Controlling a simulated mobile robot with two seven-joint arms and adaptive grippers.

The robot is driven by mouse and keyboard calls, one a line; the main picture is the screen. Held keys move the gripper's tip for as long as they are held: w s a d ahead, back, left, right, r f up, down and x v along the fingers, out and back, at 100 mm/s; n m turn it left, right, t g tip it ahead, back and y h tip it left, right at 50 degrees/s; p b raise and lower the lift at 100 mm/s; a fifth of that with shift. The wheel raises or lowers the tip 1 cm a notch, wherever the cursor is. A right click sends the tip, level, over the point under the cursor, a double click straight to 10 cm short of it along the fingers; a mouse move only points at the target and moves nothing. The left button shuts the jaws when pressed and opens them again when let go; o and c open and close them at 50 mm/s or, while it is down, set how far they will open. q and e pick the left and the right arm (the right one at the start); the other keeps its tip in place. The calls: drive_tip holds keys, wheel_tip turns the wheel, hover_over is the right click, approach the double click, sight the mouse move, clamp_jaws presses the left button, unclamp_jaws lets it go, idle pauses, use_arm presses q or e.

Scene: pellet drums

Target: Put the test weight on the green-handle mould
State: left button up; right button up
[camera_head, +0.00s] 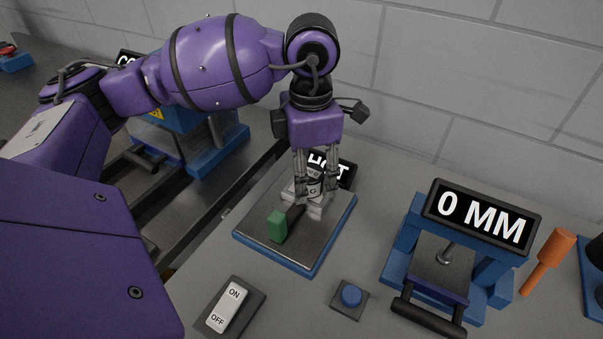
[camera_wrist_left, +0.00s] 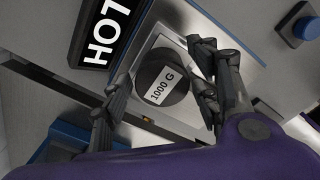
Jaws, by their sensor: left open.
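The test weight, a dark cylinder with a white "1000 G" label (camera_wrist_left: 160,86), appears to rest on the pale metal mould (camera_head: 320,210). In the head view it is partly hidden by my fingers. The mould has a green handle (camera_head: 277,227) and lies on the blue-edged metal plate (camera_head: 312,250) by the "HOT" sign. My left gripper (camera_head: 316,190) points down over the mould, open, with its fingers on either side of the weight. In the left wrist view there seems to be a gap beside the weight. My right gripper is not in view.
The "HOT" sign (camera_wrist_left: 103,30) stands close behind the weight. An ON/OFF switch (camera_head: 229,309) and a blue button (camera_head: 351,296) are in front. A blue press with a "0 MM" display (camera_head: 484,218) and an orange-handled tool (camera_head: 548,258) stand at right.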

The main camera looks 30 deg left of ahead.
sight(309, 172)
use_arm(q)
wheel_tip(309, 172, up, 12)
drive_tip(key=shift+r, duration=0.25)
drive_tip(key=shift+f, duration=0.15)
idle(0.6)
